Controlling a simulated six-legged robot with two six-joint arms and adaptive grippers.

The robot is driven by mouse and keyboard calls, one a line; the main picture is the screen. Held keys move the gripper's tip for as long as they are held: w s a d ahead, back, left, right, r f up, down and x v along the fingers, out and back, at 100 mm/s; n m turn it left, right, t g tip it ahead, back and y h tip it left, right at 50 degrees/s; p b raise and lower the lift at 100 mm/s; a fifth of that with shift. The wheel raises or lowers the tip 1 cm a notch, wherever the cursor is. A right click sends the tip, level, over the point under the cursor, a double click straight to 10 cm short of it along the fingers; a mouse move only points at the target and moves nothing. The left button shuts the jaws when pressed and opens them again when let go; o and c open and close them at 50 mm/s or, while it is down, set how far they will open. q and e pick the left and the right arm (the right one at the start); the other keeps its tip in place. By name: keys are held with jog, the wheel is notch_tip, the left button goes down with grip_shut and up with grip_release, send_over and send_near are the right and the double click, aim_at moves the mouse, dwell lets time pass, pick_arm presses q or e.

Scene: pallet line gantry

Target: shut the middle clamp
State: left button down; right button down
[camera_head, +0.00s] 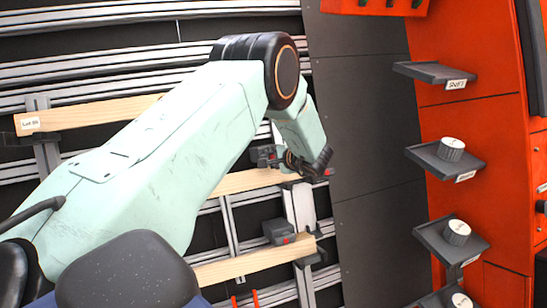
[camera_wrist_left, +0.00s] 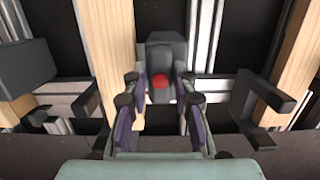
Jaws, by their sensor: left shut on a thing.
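The middle clamp (camera_head: 264,154) is a dark grey block with a red spot, set at the middle wooden beam (camera_head: 245,181). In the left wrist view the clamp (camera_wrist_left: 165,53) stands straight ahead, its red round knob (camera_wrist_left: 160,82) facing me. My left gripper (camera_head: 294,162) reaches it from the right in the head view. My right gripper is not in view.
A lower clamp (camera_head: 280,231) sits at the lower beam (camera_head: 240,264). An upper beam (camera_head: 95,110) carries a label. Metal rails run behind. Small grey shelves (camera_head: 440,72), some with round white-topped pieces, stick out from an orange panel (camera_head: 490,118) at right.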

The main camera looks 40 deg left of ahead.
pick_arm(q)
jog(key=shift+w+d+r, duration=0.1)
dwell(0.4)
jog(key=shift+m+p, duration=0.3)
jog(key=shift+p, duration=0.05)
jog(key=m+p, duration=0.3)
jog(key=shift+r+t, duration=0.15)
jog(key=shift+t, duration=0.15)
jog(key=shift+m+y+p, duration=0.3)
jog(key=shift+m+p, duration=0.05)
jog(key=shift+m, duration=0.35)
jog(key=m, duration=0.2)
jog(key=shift+w+m, duration=0.1)
jog(key=shift+m, duration=0.2)
jog(key=shift+m+t, duration=0.3)
jog(key=shift+m, duration=0.2)
